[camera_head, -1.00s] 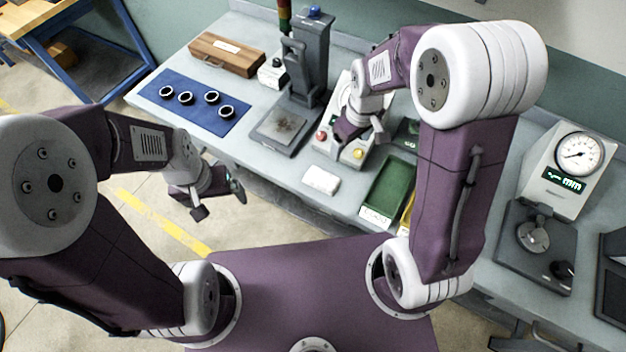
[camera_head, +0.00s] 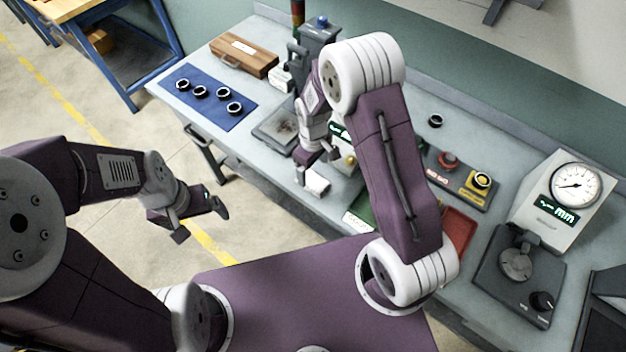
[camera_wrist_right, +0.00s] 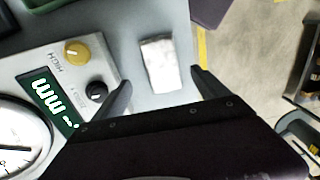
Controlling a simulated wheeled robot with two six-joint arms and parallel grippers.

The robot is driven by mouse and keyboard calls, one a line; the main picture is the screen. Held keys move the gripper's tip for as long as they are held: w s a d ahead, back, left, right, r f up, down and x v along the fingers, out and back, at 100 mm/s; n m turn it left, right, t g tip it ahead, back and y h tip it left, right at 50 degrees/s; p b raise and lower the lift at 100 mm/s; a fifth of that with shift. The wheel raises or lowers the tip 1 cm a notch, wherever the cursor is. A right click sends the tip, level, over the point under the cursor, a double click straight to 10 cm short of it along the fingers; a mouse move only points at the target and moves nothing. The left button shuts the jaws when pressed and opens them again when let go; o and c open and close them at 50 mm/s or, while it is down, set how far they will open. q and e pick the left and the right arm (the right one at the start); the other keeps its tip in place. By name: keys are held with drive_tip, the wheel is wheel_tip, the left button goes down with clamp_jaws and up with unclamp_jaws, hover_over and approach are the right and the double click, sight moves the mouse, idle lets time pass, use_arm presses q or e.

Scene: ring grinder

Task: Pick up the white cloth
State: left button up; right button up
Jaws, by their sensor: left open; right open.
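The white cloth (camera_head: 316,184) is a small folded block lying near the front edge of the grey bench. In the right wrist view the cloth (camera_wrist_right: 160,65) lies ahead, lined up between my two fingers and beyond their tips. My right gripper (camera_head: 316,163) is open and empty, just above and behind the cloth in the head view, and partly covers it there. My right gripper also shows in the right wrist view (camera_wrist_right: 160,84). My left gripper (camera_head: 201,222) is open and empty, over the floor left of the bench.
A blue mat (camera_head: 195,112) with several dark rings, a wooden box (camera_head: 244,56) and a grey press stand at the left. A panel with a yellow knob (camera_wrist_right: 76,50) and a dial is beside the right gripper. A green tray (camera_head: 358,214) lies right of the cloth.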

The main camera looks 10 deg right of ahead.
sight(313, 179)
drive_tip(key=shift+f, duration=0.35)
drive_tip(key=f, duration=0.2)
drive_tip(key=f+p, duration=0.1)
drive_tip(key=f, duration=0.1)
drive_tip(key=shift+s+a, duration=0.15)
drive_tip(key=shift+s, duration=0.05)
drive_tip(key=shift+f, duration=0.3)
drive_tip(key=c, duration=1.4)
drive_tip(key=shift+c, duration=0.2)
drive_tip(key=shift+r, duration=0.1)
drive_tip(key=r+b, duration=0.1)
drive_tip(key=r, duration=0.3)
drive_tip(key=shift+s+r, duration=0.15)
drive_tip(key=shift+s, duration=0.05)
drive_tip(key=s+d+r+b, duration=0.1)
drive_tip(key=s+r, duration=0.5)
drive_tip(key=s, duration=0.5)
drive_tip(key=shift+r, duration=0.3)
